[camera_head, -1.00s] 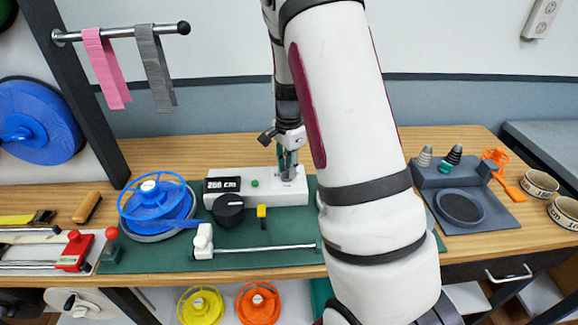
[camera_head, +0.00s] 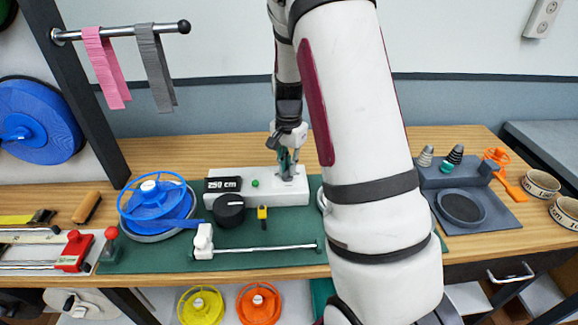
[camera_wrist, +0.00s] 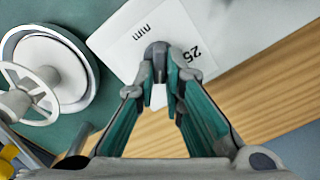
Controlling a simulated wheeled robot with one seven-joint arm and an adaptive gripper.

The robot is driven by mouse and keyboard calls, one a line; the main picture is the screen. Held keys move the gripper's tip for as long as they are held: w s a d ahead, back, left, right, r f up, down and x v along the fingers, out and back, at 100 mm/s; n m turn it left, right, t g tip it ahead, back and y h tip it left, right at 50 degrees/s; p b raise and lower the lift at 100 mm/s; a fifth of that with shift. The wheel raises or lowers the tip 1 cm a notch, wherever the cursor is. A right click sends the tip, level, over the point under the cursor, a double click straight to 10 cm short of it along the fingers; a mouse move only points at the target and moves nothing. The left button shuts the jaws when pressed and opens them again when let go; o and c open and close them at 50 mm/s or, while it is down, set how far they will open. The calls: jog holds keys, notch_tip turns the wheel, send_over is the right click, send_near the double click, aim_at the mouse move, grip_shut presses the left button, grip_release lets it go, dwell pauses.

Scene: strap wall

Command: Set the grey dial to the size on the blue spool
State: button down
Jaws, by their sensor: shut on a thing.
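A white box (camera_head: 265,199) with a display reading about "250 cm" stands on the green mat. In the wrist view its top (camera_wrist: 120,50) carries the printed marks "mm" and "25". My gripper (camera_head: 286,170) is at the box's right end. Its green fingers (camera_wrist: 168,88) are shut on the grey dial (camera_wrist: 155,52), seen as a small rounded grey knob between the tips. A blue spool (camera_head: 152,200) lies on a round base left of the box. Another large blue spool (camera_head: 40,122) hangs on the left rack. I cannot read a size on either.
A black knob (camera_head: 229,209) and a yellow piece (camera_head: 262,215) are in front of the box. A white slider on a metal rod (camera_head: 262,248) lies nearer. A grey tray (camera_head: 462,208) is right of my arm. Pink and grey straps (camera_head: 152,70) hang at the back left.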

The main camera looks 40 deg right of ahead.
jog(key=n, duration=0.3)
jog(key=shift+w+n, duration=0.1)
jog(key=shift+n, duration=0.2)
jog(key=shift+w+a+n, duration=0.1)
jog(key=shift+n, duration=1.7)
jog(key=c, duration=1.7)
grip_release()
notch_tip(320, 180, up, 12)
jog(key=shift+r, duration=0.1)
jog(key=shift+a, duration=0.1)
